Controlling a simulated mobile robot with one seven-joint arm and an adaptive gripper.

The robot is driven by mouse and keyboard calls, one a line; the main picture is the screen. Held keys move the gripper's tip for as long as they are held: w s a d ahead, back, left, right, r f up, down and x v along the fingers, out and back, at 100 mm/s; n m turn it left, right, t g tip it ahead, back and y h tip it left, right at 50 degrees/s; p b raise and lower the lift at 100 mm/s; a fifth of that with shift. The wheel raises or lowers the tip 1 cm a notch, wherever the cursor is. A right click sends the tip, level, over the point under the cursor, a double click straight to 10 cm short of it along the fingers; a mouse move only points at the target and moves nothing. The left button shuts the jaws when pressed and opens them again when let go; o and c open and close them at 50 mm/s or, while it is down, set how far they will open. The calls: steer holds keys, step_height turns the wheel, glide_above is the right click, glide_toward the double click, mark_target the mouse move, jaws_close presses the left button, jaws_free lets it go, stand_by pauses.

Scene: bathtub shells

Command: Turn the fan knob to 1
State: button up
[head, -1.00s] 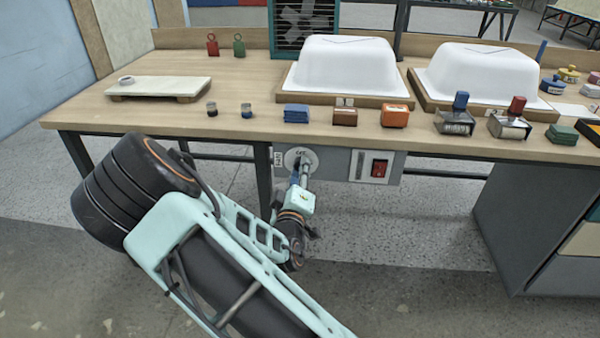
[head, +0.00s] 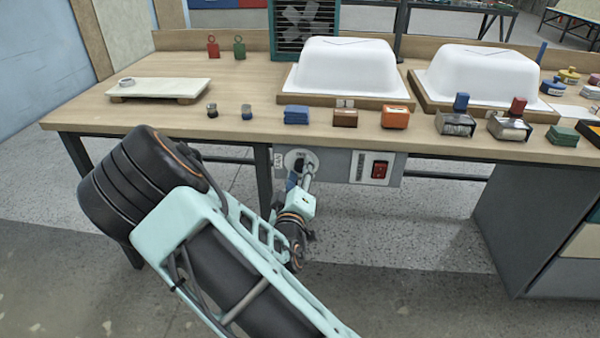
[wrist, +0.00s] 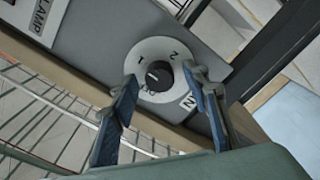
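The fan knob (wrist: 158,76) is a round dark knob on a white dial disc, seen in the wrist view. The disc shows a 1 at upper left, a 2 at upper right and lettering near the bottom, partly hidden. I cannot clearly tell where the pointer stands. My gripper (wrist: 163,76) is open, its blue fingers on either side of the knob, with visible gaps to it. In the head view the dial (head: 291,157) sits on a grey panel under the bench edge, partly covered by my gripper. The fan (head: 305,22) with a teal frame stands at the back.
A red switch (head: 379,169) is on the same grey panel, right of the dial. The bench top (head: 250,85) above carries white tub shells (head: 345,65), small blocks and stamps. A bench leg (head: 263,180) stands just left of the dial.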

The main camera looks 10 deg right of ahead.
steer(key=shift+s, duration=0.1)
steer(key=v, duration=0.7)
steer(key=shift+s, duration=0.15)
steer(key=shift+a+r, duration=0.1)
